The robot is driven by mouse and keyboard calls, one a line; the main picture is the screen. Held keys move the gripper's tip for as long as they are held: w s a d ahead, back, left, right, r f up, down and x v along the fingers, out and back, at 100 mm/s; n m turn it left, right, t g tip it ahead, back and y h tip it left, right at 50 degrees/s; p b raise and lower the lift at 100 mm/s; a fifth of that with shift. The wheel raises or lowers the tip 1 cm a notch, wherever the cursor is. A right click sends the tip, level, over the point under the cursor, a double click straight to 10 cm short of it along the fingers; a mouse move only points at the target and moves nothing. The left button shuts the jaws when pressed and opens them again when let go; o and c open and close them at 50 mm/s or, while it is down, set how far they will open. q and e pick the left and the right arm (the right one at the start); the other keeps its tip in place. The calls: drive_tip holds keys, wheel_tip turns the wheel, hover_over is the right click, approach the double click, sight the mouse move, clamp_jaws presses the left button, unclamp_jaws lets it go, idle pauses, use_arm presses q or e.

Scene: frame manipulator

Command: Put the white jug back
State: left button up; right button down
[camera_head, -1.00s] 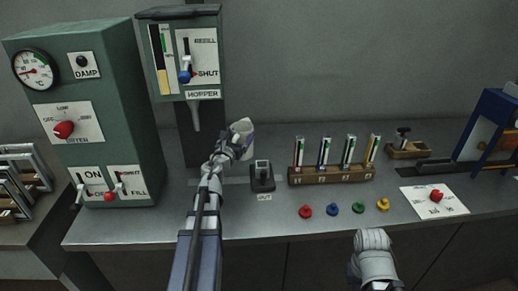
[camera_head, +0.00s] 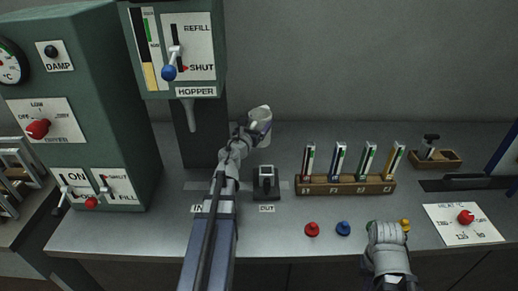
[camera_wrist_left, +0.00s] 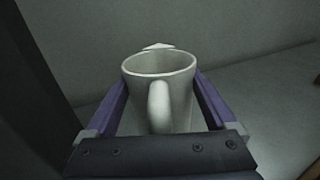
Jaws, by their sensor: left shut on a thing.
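The white jug (camera_head: 261,116) is in my left gripper (camera_head: 257,128), behind the counter's middle in the head view. In the left wrist view the jug (camera_wrist_left: 160,68) stands between the two purple fingers, its handle towards the camera and its spout away. My left gripper is shut on it. The jug's inside looks empty, and its base is hidden. My right gripper (camera_head: 387,238) is over the counter's front edge at the lower right; its fingers cannot be made out.
The green hopper (camera_head: 195,92) with its spout stands left of the jug. A dark OUT holder (camera_head: 266,184) is in front. A wooden rack (camera_head: 345,186) with several coloured tubes stands to the right. A red knob (camera_head: 312,229) and a blue knob (camera_head: 343,228) sit near the front.

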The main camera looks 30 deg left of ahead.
use_arm(q)
wheel_tip(320, 180, down, 4)
drive_tip(key=b, duration=0.3)
drive_tip(key=shift+f, duration=0.2)
drive_tip(key=shift+f+b, duration=0.1)
drive_tip(key=shift+b, duration=0.2)
wheel_tip(320, 180, down, 4)
drive_tip(key=b, duration=0.3)
drive_tip(key=shift+r, duration=0.25)
drive_tip(key=shift+f+b, duration=0.15)
drive_tip(key=shift+b, duration=0.25)
drive_tip(key=o, duration=1.4)
